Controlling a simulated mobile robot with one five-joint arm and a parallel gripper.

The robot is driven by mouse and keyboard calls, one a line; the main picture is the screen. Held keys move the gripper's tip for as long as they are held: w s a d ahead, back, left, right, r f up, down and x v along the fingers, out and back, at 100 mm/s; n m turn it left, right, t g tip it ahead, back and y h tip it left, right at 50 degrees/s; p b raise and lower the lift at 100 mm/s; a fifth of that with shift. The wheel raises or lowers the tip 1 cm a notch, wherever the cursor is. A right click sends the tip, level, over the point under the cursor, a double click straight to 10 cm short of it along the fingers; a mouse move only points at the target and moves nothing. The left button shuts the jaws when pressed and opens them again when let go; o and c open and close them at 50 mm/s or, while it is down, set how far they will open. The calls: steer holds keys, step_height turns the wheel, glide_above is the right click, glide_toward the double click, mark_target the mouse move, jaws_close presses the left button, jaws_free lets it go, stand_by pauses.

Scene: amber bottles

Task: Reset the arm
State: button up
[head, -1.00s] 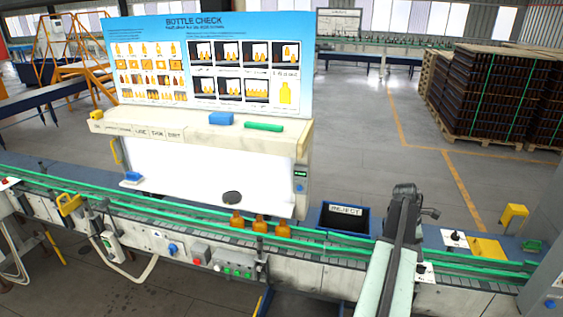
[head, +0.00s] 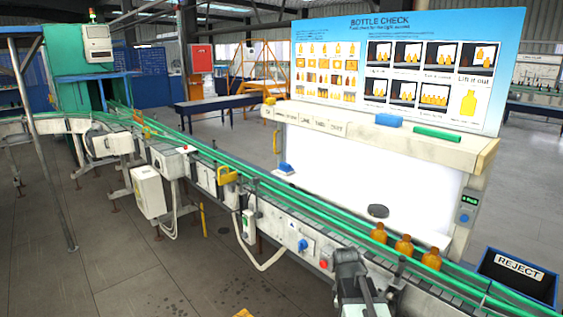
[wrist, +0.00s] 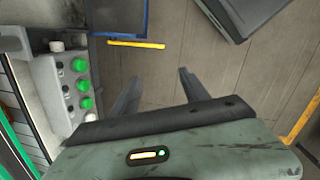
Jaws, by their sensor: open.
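My gripper (wrist: 160,92) is open and empty in the wrist view, its two dark fingers spread apart above the floor. In the head view, part of my arm shows at the bottom, in front of the conveyor; the fingertips cannot be made out there. Three amber bottles (head: 403,245) stand in a row on the conveyor (head: 330,225), apart from my gripper.
A dark blue REJECT bin (head: 518,275) stands behind the conveyor at right. The Bottle Check board (head: 395,70) rises above a lit white panel (head: 345,175). In the wrist view, a control box with green buttons (wrist: 82,85) lies left of the fingers.

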steer(key=s+a+f+m+y, duration=0.1)
steer(key=s+a+m, duration=0.4)
steer(key=a+m, duration=0.3)
steer(key=m, duration=0.3)
steer(key=shift+f+y, duration=0.35)
steer(key=shift+y, duration=0.05)
